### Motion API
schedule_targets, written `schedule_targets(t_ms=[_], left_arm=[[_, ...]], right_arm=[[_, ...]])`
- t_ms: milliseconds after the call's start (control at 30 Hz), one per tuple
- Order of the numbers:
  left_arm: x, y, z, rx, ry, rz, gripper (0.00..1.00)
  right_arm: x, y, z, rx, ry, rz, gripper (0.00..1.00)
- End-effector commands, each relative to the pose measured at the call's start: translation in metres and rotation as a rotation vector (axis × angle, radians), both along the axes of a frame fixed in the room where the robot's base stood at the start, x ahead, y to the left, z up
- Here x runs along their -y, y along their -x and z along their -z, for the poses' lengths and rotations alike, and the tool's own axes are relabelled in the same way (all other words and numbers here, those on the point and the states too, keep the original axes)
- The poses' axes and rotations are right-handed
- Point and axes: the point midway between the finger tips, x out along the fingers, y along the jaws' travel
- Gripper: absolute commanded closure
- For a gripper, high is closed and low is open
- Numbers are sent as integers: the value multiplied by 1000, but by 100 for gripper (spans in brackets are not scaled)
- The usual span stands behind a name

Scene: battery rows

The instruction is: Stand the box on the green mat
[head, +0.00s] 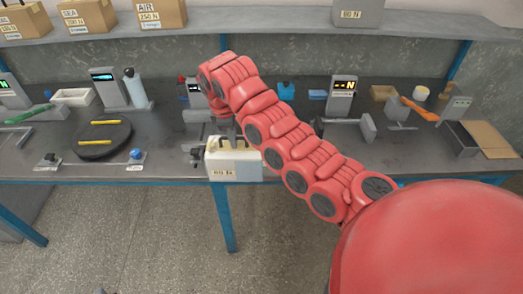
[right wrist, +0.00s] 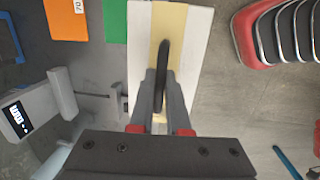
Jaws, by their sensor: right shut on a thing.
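The box (head: 236,167) is white with a tan strip along its top, a dark handle and a label on its front. In the head view it is upright at the bench's front edge; I cannot tell whether it touches the bench. My right gripper (head: 228,138) comes down on it from above, partly hidden by my arm. In the right wrist view my right gripper (right wrist: 163,85) is shut on the handle of the box (right wrist: 198,50). A flat green patch, perhaps the green mat (right wrist: 115,20), lies beside the box there. My left gripper is not in view.
An orange patch with a label (right wrist: 67,18) lies beside the green one. A round black plate with yellow bars (head: 100,139) is left of the box. Meters, a bottle (head: 134,88) and small trays stand along the back of the bench. Boxes stand on the shelf (head: 270,20) above.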

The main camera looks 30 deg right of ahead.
Motion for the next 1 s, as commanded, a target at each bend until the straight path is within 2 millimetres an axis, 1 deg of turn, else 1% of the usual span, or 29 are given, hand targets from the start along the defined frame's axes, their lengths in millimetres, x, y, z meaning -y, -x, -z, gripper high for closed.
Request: schedule_targets(t_ms=[33,200,367,433,567,833,1000], left_arm=[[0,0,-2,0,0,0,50],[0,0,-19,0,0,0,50],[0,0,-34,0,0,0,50],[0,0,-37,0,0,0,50],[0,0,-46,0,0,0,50],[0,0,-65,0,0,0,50],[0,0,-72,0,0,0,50]], right_arm=[[3,0,-4,4,2,-8,100],[16,-3,-9,-1,9,-23,100],[30,-5,-6,-3,5,-18,100],[38,-8,-3,2,1,-16,100],[59,-12,-1,-3,2,-17,100],[108,-25,3,1,2,-17,100],[131,-31,6,0,2,-18,100]])
